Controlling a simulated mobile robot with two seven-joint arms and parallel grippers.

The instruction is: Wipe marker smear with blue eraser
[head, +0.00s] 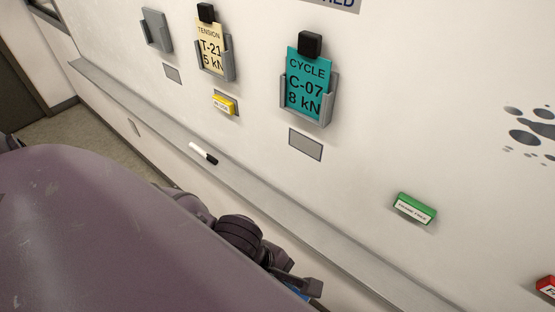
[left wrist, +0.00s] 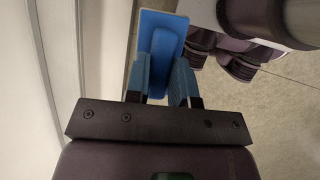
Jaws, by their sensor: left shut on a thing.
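My left gripper (head: 308,287) is at the bottom of the head view, in front of the wall ledge. It also shows in the left wrist view (left wrist: 162,72), with its two fingers shut on the raised grip of the blue eraser (left wrist: 165,47). Only a small piece of the eraser (head: 297,292) shows in the head view, behind the gripper. The dark marker smear (head: 532,137) is a group of grey-black blots on the white board at the right edge, cut off by the frame. The eraser is well apart from it. My right gripper is not in view.
A narrow ledge (head: 245,187) runs along the board's lower edge, with a marker (head: 203,153) on it. On the board are a green block (head: 414,208), a yellow block (head: 223,104), a teal card (head: 306,85), a cream card (head: 210,47) and a red block (head: 547,286).

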